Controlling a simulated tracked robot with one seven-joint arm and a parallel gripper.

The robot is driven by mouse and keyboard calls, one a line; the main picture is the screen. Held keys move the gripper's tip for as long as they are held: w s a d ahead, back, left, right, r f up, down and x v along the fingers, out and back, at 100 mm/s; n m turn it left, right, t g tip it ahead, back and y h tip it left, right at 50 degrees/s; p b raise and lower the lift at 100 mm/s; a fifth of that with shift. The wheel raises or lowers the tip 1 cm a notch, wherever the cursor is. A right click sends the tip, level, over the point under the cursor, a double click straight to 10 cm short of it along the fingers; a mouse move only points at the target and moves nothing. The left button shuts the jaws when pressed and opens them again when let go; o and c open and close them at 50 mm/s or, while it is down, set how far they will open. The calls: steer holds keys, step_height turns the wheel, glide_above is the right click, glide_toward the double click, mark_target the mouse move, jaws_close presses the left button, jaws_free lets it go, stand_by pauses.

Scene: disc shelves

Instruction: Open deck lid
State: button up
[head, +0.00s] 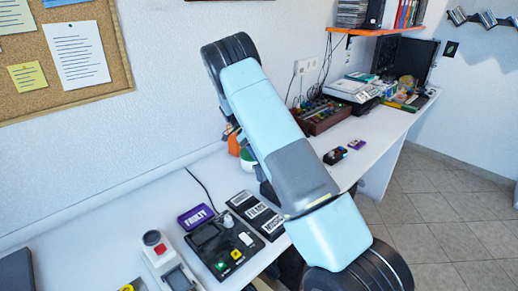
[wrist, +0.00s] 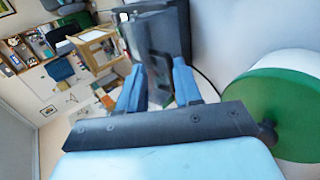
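In the wrist view, my gripper (wrist: 160,85) shows two blue fingers standing apart. A dark, glossy panel (wrist: 160,45), which looks like part of the deck or its lid, fills the space between and beyond the fingertips. I cannot tell whether the fingers touch it, nor how far the lid is open. In the head view my arm crosses the middle of the picture, and my gripper and the deck are hidden behind it.
A green and white round object (wrist: 285,112) is close at the right of my gripper. On the white table (head: 95,240) are a black control box (head: 222,246), a purple FAULTY box (head: 195,217) and black labelled boxes (head: 258,214). A wall lies behind the table.

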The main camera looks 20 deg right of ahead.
steer(key=v, duration=1.3)
steer(key=shift+w, duration=0.25)
steer(key=shift+a+r, duration=0.15)
steer(key=shift+r, duration=0.05)
